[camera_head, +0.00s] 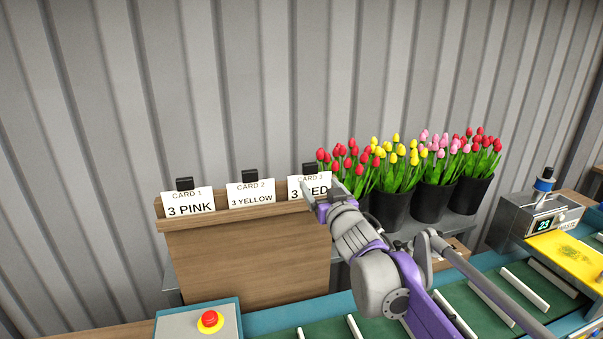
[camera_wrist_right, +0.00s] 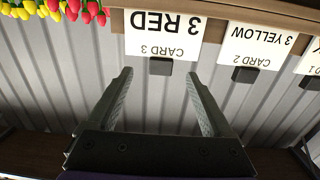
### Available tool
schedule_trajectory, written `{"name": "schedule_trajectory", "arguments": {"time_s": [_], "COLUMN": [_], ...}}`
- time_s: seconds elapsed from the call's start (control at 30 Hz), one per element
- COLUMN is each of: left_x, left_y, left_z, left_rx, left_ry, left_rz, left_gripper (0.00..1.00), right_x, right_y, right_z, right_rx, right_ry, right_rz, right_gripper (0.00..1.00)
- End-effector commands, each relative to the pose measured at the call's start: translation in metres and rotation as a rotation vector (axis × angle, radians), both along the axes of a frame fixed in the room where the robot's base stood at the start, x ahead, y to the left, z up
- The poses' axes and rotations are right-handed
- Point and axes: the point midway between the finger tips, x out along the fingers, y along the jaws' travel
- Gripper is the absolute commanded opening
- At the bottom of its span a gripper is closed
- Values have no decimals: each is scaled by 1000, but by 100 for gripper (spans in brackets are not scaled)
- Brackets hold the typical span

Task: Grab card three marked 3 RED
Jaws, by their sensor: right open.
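Card three (camera_head: 297,186), a white card reading 3 RED, stands in the wooden holder (camera_head: 250,255) at its right end, with a black clip at its top edge. My right gripper (camera_head: 322,188) covers part of it in the head view. In the right wrist view, card three (camera_wrist_right: 163,38) appears upside down, and my right gripper (camera_wrist_right: 160,76) is open and empty, its two fingers pointing toward the card. The black clip (camera_wrist_right: 160,66) shows between the fingertips. I cannot tell the exact gap to the card. My left gripper is not in view.
Card two (camera_head: 251,194) and card one (camera_head: 187,202) stand left of card three. Black buckets of tulips (camera_head: 433,202) stand close on the right. A green conveyor (camera_head: 380,325) and a red button (camera_head: 210,320) lie in front. A corrugated wall (camera_head: 250,80) stands behind.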

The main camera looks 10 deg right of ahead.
Motion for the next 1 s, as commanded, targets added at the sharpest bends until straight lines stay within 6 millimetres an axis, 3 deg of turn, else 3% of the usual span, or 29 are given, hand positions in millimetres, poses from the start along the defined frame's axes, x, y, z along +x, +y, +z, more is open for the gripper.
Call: {"name": "schedule_trajectory", "arguments": {"time_s": [0.17,0.4,0.67,1.0], "left_x": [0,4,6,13], "left_y": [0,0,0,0], "left_z": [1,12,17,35], "left_rx": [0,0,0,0], "left_ry": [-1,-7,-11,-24], "left_rz": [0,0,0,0], "left_gripper": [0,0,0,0], "right_x": [11,47,66,110], "right_y": [2,3,3,1], "right_z": [5,7,6,9], "right_rx": [1,1,1,1], "right_ry": [-18,-18,-17,-18], "right_rz": [15,14,14,14], "right_gripper": [85,85,85,85]}}
